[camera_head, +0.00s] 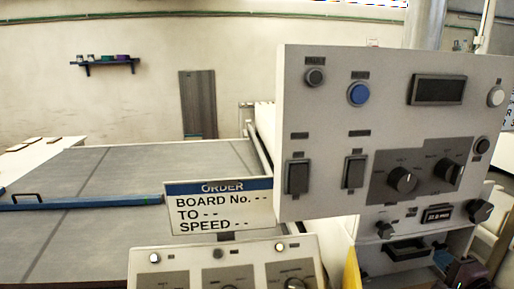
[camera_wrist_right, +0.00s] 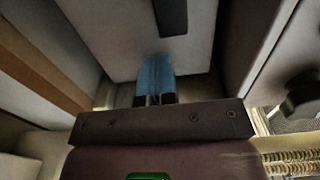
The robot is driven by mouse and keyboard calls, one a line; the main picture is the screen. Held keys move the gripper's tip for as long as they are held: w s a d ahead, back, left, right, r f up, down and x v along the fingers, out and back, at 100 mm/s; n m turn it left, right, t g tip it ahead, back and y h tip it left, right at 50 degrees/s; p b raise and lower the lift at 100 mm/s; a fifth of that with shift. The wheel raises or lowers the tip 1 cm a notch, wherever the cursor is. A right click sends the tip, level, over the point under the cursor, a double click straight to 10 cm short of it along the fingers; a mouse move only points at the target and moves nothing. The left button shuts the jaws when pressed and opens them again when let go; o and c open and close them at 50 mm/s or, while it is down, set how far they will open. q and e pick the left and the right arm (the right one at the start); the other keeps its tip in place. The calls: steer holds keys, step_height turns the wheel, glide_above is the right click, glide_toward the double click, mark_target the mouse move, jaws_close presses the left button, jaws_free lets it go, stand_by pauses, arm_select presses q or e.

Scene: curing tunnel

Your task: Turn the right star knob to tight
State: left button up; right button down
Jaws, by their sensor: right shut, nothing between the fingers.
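The right star knob (camera_head: 480,211) is a dark, lobed knob on the lower grey-white unit at the right of the head view. A second star knob (camera_head: 384,230) is to its left on the same unit. My right gripper (camera_head: 464,272) is at the lower right corner, below the right star knob and apart from it. In the right wrist view its blue fingers (camera_wrist_right: 155,79) are together and empty, in front of a pale panel. A dark knob (camera_wrist_right: 302,93) shows at the right of that view; I cannot tell which knob it is. My left gripper is not in view.
A large control box (camera_head: 385,130) with buttons and switches overhangs the unit. A dark recessed handle (camera_head: 407,250) is between the star knobs, below them. An order sign (camera_head: 219,207), a lower button panel (camera_head: 185,279) and a grey conveyor bed (camera_head: 110,170) are to the left.

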steer(key=shift+w+a+r, duration=0.1)
steer(key=shift+w+r, duration=0.1)
steer(key=shift+r, duration=0.3)
steer(key=shift+w+r, duration=0.15)
steer(key=shift+r, duration=0.35)
steer(key=shift+a+p, duration=0.25)
steer(key=shift+p, duration=0.2)
steer(key=shift+s, duration=0.1)
steer(key=shift+s+d+f, duration=0.1)
steer(key=shift+s+f, duration=0.1)
steer(key=shift+s, duration=1.2)
steer(key=shift+s+d+f, duration=0.1)
steer(key=shift+s+f, duration=0.05)
steer(key=shift+s, duration=1.25)
